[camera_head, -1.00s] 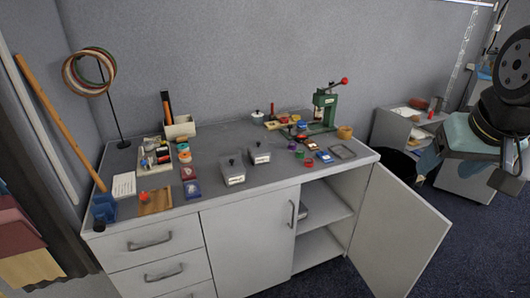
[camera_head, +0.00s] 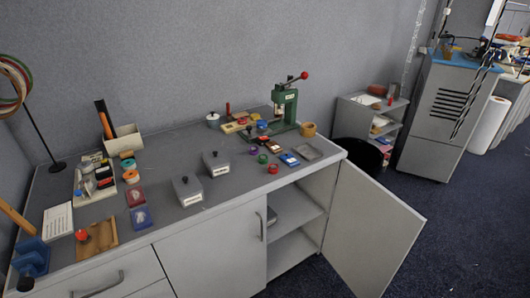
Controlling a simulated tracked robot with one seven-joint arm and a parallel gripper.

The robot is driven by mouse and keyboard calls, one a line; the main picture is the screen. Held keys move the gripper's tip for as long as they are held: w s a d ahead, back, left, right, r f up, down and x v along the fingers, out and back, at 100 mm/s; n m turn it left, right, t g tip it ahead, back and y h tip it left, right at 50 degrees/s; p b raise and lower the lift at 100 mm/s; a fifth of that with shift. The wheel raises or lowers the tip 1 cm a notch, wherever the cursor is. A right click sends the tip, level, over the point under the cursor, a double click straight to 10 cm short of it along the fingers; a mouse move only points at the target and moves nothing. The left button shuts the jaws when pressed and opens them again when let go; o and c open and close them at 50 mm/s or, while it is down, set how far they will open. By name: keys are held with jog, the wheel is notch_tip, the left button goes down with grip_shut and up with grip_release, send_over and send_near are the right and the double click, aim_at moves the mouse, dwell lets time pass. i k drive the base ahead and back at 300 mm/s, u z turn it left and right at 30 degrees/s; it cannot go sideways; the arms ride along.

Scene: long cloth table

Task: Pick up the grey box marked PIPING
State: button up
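Two small grey boxes with dark knobs on their lids and white labels stand near the middle of the grey cabinet top (camera_head: 235,195). The nearer grey box (camera_head: 187,188) is close to the front edge. The farther grey box (camera_head: 216,162) is a little behind it and to the right. The lettering on both labels is too small to read, so I cannot tell which one says PIPING. They stand apart and upright. My gripper is not in view.
Left of the boxes are red and blue small boxes (camera_head: 141,217), tape rolls and a wooden tray (camera_head: 97,240). A green press (camera_head: 286,105) stands back right, with small coloured pots before it. The open cabinet door (camera_head: 370,232) juts out at the right.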

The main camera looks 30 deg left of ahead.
aim_at(224, 170)
jog(key=z, duration=0.4)
jog(key=k, duration=1.85)
jog(key=u, duration=1.75)
jog(key=i, duration=1.1)
jog(key=u, duration=0.05)
